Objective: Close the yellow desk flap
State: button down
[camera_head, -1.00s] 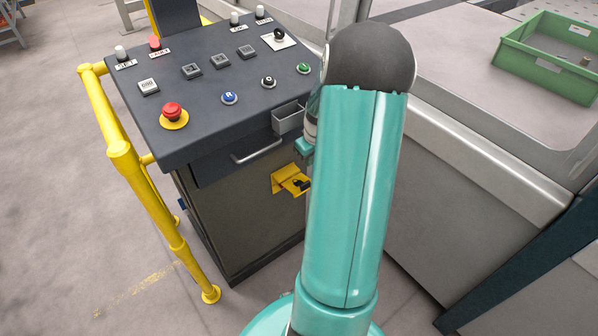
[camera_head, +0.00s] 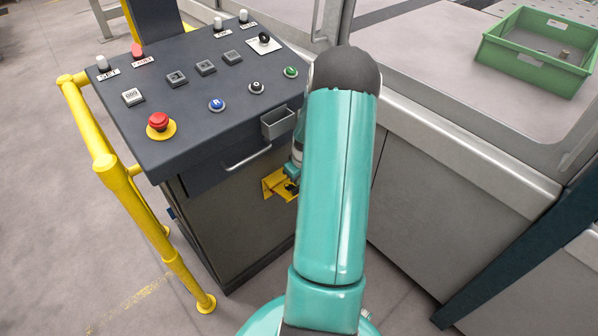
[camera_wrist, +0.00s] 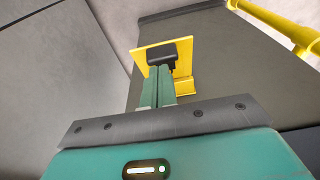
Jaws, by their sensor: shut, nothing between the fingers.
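The yellow desk flap (camera_head: 274,184) is on the front of the grey desk, below the drawer handle, and is partly hidden behind my arm. In the wrist view its square yellow plate (camera_wrist: 149,58) stands out from the desk front, with a smaller yellow part (camera_wrist: 186,86) beside it. A black block (camera_wrist: 172,52) sits against the plate. My gripper (camera_wrist: 159,70) is shut and empty, its fingertips right in front of the plate and black block. I cannot tell whether they touch. In the head view my arm hides most of the gripper.
The desk top (camera_head: 190,122) carries several buttons and a red emergency stop (camera_head: 158,122). A grey drawer handle (camera_head: 247,158) and a small open box (camera_head: 278,123) are above the flap. A yellow rail (camera_head: 140,205) stands left. A grey machine (camera_head: 450,165) with a green crate (camera_head: 530,75) is right.

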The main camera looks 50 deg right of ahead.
jog(key=shift+w+f, duration=0.1)
jog(key=shift+f, duration=0.2)
jog(key=shift+f, duration=0.1)
jog(key=shift+s+f+t, duration=0.15)
jog(key=shift+s+t, duration=0.05)
jog(key=shift+t, duration=0.1)
